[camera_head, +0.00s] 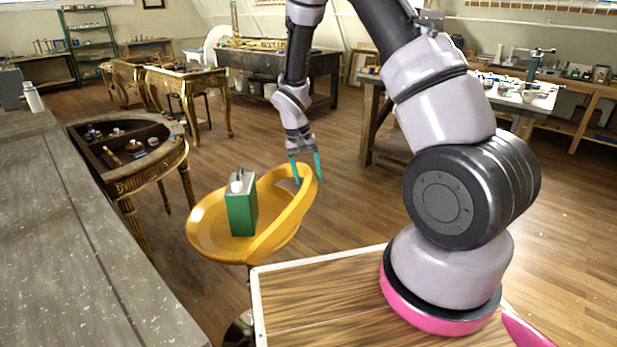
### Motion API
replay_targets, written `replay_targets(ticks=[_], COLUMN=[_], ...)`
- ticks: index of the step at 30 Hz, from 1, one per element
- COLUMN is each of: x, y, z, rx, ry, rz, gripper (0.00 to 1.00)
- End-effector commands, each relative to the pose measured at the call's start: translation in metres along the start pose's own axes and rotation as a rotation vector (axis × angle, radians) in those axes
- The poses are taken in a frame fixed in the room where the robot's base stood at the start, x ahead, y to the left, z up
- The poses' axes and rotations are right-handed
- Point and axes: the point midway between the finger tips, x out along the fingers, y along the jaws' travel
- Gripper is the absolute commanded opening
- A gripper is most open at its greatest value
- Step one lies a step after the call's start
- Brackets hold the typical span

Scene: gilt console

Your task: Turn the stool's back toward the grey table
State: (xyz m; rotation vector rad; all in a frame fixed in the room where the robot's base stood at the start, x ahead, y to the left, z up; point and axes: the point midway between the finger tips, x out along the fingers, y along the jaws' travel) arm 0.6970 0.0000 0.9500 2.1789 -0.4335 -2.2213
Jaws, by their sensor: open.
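The stool (205,222) is a round orange-yellow seat with a low curved back (298,207). The back is on the right side of the seat, away from the grey table (85,245) at the left. A green and grey can (241,209) with a white cap stands upright on the seat. My gripper (306,172) has two teal fingers pointing down at the top of the stool's back. The fingers are apart. I cannot tell whether the rim is between them or they touch it. The stool's lower part is mostly hidden.
A gilt console (124,188) with small items in its top stands between the grey table and the stool. My wooden-topped base is close in front of the stool. Wooden floor (350,205) is open to the right and behind. Workbenches (528,98) stand further back.

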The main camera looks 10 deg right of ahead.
Motion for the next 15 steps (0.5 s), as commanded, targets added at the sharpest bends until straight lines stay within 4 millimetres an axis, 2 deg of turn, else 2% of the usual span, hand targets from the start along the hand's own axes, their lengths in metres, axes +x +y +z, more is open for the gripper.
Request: replay_targets(ticks=[4, 11, 12, 14, 15], x=[0.0082, 0.0087, 0.0086, 0.0086, 0.0086], y=[0.0003, 0.0002, 0.0002, 0.0002, 0.0002], z=[0.0003, 0.0001, 0.0001, 0.0001, 0.0001], rx=[0.0, 0.0, 0.0, 0.0, 0.0], ry=[-0.001, 0.0, 0.0, 0.0, 0.0], rz=[0.0, 0.0, 0.0, 0.0, 0.0], gripper=[0.69, 0.69, 0.65, 0.42, 0.27])
